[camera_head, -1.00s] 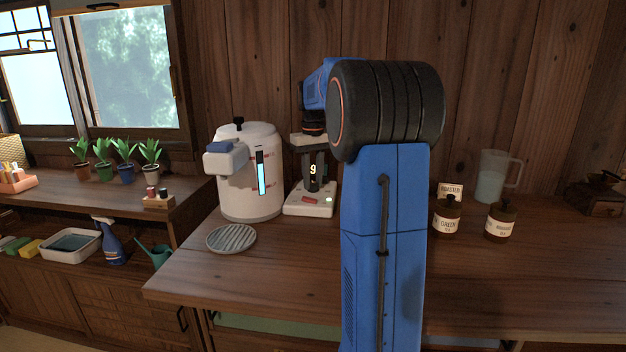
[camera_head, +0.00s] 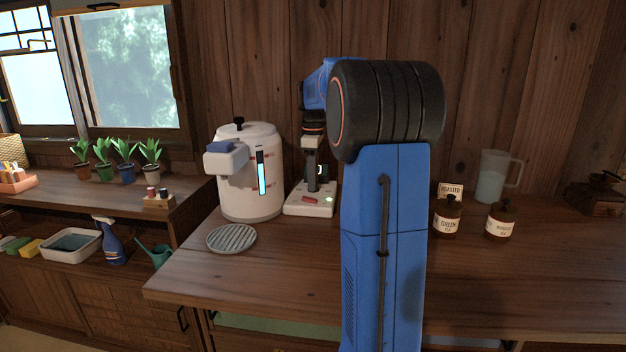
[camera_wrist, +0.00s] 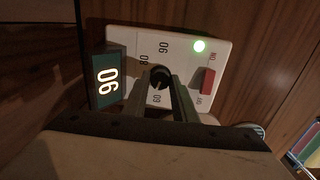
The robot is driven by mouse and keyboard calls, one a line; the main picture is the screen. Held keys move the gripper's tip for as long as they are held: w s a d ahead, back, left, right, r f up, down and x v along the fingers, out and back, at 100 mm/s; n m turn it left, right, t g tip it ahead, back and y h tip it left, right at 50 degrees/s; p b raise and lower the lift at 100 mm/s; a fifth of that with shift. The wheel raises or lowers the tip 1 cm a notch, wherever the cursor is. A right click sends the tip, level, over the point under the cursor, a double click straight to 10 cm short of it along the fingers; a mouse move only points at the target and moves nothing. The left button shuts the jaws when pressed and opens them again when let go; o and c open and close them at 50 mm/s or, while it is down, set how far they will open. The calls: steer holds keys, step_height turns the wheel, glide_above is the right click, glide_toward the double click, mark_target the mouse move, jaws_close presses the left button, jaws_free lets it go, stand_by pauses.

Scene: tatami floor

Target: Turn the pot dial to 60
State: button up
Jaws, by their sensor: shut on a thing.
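The pot dial (camera_wrist: 160,75) is a small black round knob on a white control panel (camera_wrist: 185,62) with printed numbers, of which 60, 80 and 90 show. My gripper (camera_wrist: 162,82) is shut on the dial, one finger on each side. A dark display (camera_wrist: 108,78) beside the dial shows sideways bright digits; I cannot tell surely whether they read 60 or 90. In the head view my gripper (camera_head: 312,180) points down at the white base (camera_head: 306,204) beside the white pot (camera_head: 252,180), and partly hides the display. The dial's pointer is not clear.
A round grey grate (camera_head: 231,238) lies in front of the pot. Brown tea jars (camera_head: 446,217) and a clear jug (camera_head: 492,178) stand to the right of my arm.

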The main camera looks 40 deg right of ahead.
steer(key=shift+r+n, duration=0.1)
steer(key=shift+n, duration=1.5)
steer(key=o, duration=1)
steer(key=shift+o, duration=0.2)
step_height(320, 180, up, 17)
steer(key=shift+r, duration=0.15)
